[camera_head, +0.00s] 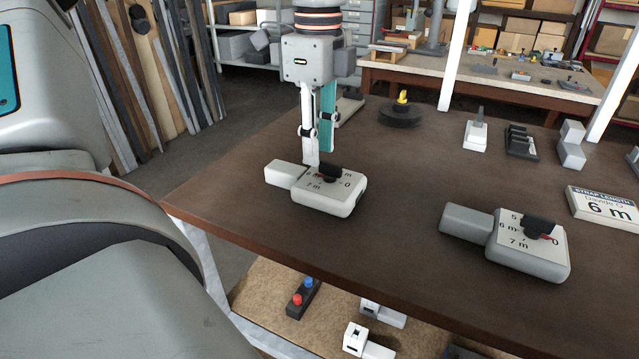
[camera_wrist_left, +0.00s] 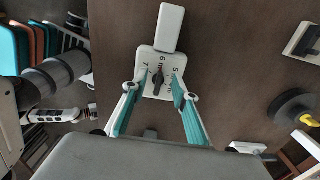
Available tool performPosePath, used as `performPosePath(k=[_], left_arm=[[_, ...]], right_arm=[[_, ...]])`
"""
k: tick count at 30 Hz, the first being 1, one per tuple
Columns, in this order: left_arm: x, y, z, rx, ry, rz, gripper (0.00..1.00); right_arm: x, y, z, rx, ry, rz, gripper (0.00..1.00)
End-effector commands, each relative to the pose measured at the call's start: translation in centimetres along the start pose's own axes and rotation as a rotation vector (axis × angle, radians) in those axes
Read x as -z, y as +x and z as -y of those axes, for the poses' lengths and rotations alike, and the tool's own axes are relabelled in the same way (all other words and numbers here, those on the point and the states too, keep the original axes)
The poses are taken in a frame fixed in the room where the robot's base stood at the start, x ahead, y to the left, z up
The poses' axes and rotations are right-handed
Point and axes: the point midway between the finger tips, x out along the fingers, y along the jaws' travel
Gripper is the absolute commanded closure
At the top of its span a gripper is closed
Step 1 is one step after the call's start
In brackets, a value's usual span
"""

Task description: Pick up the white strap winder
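The white strap winder (camera_head: 343,199) lies on the brown table near its left edge. It has a white block at its left end, a printed dial face and a black knob with a red pointer. My left gripper (camera_head: 318,156) is open and points down over it. In the left wrist view the winder (camera_wrist_left: 161,66) lies with its block end upward, and the two fingertips (camera_wrist_left: 159,91) stand apart, one by each side of its body. I cannot tell whether they touch it. My right gripper is not seen.
A grey strap winder (camera_head: 518,244) lies to the right, with a strap length card (camera_head: 604,208) reading 6 m behind it. A black disc with a yellow top (camera_head: 401,116) stands farther back. The table (camera_head: 420,195) is clear between the winders.

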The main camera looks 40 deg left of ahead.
Motion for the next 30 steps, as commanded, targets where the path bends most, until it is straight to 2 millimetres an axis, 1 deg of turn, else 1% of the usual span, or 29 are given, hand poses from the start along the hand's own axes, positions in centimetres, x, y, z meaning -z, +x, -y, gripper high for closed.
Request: performPosePath(k=[1, 6, 9, 17, 18, 20, 21, 30], left_arm=[[0.1, 0.8, -0.1, -0.007, 0.001, -0.002, 0.72], [0.1, 2.9, 0.0, -0.004, 0.000, -0.002, 0.72], [0.1, 3.7, 0.0, -0.004, -0.002, -0.001, 0.72], [0.1, 3.9, 0.1, -0.001, -0.001, -0.001, 0.72], [0.1, 3.9, 0.1, -0.001, -0.002, -0.001, 0.82], [0.1, 3.9, 0.1, -0.001, -0.002, -0.001, 0.98], [0.1, 3.9, 0.1, -0.001, -0.002, -0.001, 1.00], [0.1, 3.8, 0.1, -0.001, -0.002, -0.001, 1.00]], right_arm=[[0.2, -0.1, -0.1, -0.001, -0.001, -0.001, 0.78], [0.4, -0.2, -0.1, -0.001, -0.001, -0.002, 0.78], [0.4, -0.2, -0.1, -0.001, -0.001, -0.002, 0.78], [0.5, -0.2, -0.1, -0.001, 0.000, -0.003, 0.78], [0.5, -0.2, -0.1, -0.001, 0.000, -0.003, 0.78], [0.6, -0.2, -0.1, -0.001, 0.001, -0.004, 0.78], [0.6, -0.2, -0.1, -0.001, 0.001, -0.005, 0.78], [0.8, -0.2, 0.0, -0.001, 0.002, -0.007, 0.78]])
